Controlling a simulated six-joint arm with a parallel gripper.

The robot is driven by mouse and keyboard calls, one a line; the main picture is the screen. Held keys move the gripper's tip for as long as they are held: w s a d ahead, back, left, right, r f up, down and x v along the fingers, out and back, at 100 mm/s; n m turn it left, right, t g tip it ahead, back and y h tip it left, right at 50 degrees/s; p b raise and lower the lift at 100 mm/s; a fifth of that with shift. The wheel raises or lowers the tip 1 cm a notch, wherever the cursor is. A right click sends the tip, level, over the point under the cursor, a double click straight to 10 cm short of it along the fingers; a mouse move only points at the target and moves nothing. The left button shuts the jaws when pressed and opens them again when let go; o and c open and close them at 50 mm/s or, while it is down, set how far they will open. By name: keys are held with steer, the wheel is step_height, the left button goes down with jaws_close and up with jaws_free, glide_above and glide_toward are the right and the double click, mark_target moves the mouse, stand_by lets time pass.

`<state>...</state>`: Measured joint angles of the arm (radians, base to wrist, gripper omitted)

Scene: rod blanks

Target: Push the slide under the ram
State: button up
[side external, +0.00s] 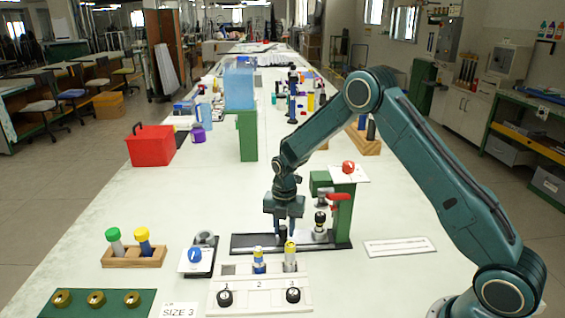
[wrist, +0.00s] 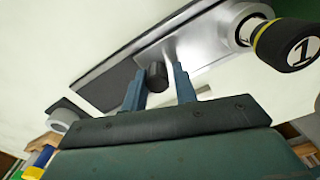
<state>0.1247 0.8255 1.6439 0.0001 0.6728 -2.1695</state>
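A press stands mid-table, with a green column (side external: 343,215), a red lever (side external: 338,197) and a long dark base (side external: 258,244). The slide shows as a silver bar on that base in the wrist view (wrist: 205,45). A dark upright peg (wrist: 157,76) stands at its end. My gripper (side external: 284,236) points down over the base, left of the column. In the wrist view my gripper (wrist: 158,82) has its fingers apart, one on each side of the peg, with gaps visible. A black-ended cylinder marked 1 (wrist: 290,45) is at the slide's other end.
A white rack (side external: 260,283) in front holds two banded pieces. A wooden holder (side external: 133,257) with green- and yellow-capped pieces, a green tray (side external: 78,304) of brass rings and a SIZE 3 card (side external: 178,311) are left. A red box (side external: 151,148) stands behind. The left table is mostly clear.

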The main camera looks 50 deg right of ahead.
steer(key=o, duration=0.3)
steer(key=shift+s+d, duration=0.1)
steer(key=shift+d, duration=0.05)
steer(key=shift+r, duration=0.15)
step_height(320, 180, up, 14)
steer(key=shift+f, duration=0.25)
stand_by(0.5)
